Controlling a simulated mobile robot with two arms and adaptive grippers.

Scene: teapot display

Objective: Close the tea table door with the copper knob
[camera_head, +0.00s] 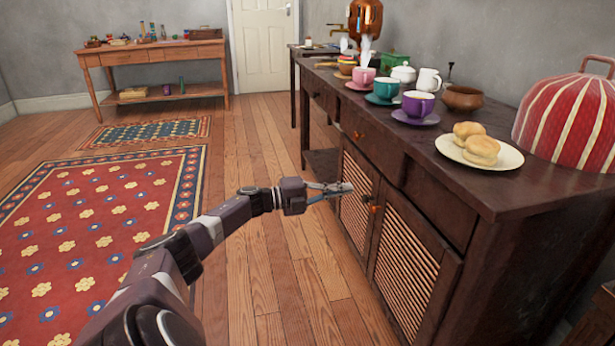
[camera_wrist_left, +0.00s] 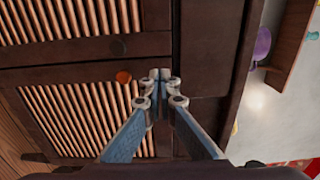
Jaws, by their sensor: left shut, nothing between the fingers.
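The tea table (camera_head: 455,180) is a dark wooden cabinet on the right, with two slatted doors side by side. The nearer door (camera_head: 408,270) carries the copper knob (camera_head: 374,209) at its far upper edge. The farther door (camera_head: 355,205) has a darker knob beside it. In the wrist view the copper knob (camera_wrist_left: 124,77) sits left of the fingertips, and the darker knob (camera_wrist_left: 118,46) above it. I cannot tell whether the nearer door is fully flush. My left gripper (camera_head: 347,187) is shut and empty, in front of the doors near the knobs; it also shows in the wrist view (camera_wrist_left: 160,75). My right gripper is out of view.
On the tabletop stand several cups (camera_head: 418,103), a plate of buns (camera_head: 505,155) and a red striped cover (camera_head: 572,120). Wooden floor lies open left of the cabinet, with a patterned rug (camera_head: 95,215). A side table (camera_head: 155,48) stands at the back.

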